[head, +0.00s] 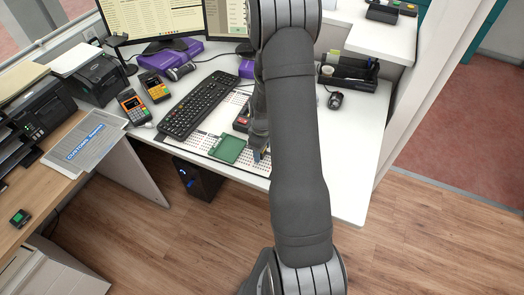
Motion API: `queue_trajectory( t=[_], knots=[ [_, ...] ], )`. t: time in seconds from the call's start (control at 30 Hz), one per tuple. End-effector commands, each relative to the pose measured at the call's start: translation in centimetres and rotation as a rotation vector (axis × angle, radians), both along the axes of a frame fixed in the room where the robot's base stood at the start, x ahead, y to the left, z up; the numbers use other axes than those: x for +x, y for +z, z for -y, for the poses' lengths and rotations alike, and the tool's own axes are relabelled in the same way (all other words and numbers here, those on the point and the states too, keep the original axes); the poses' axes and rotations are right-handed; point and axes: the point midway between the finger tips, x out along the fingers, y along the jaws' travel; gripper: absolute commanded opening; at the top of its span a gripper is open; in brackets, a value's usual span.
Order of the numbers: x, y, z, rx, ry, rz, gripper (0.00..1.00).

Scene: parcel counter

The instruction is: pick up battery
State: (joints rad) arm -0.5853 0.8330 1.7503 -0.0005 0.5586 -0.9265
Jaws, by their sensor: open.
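My arm comes down through the middle of the head view and hides much of the counter behind it. My gripper (260,151) shows only in part at the arm's left edge, low over the white desk mat, to the right of a green square board. It is open; its fingertips are small and partly hidden. A small dark blue-grey piece with a yellowish spot shows at the fingertips. I cannot tell whether it is the battery or part of the gripper. No other thing is clearly a battery.
The green board (228,149) lies on the dotted mat (196,142). A black keyboard (198,104) is to the left, with card terminals (132,106) beyond. A dark and red device (241,122) is partly behind my arm.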

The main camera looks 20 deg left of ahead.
Motion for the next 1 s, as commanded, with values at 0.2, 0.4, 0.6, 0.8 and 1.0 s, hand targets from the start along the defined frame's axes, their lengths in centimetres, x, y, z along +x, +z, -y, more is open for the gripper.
queue_trajectory(
  t=[0.2,0.4,0.6,0.8,1.0],
  knots=[
    [0.01,-0.69,0.00,0.000,0.000,0.000,0.58],
    [0.01,-0.65,-0.01,0.000,0.000,0.000,0.42],
    [0.02,-0.64,-0.01,0.000,0.000,0.000,0.08],
    [0.03,-0.61,-0.02,0.000,0.000,0.001,0.08],
    [0.08,0.10,-0.05,0.002,0.000,0.003,0.08]
  ],
)
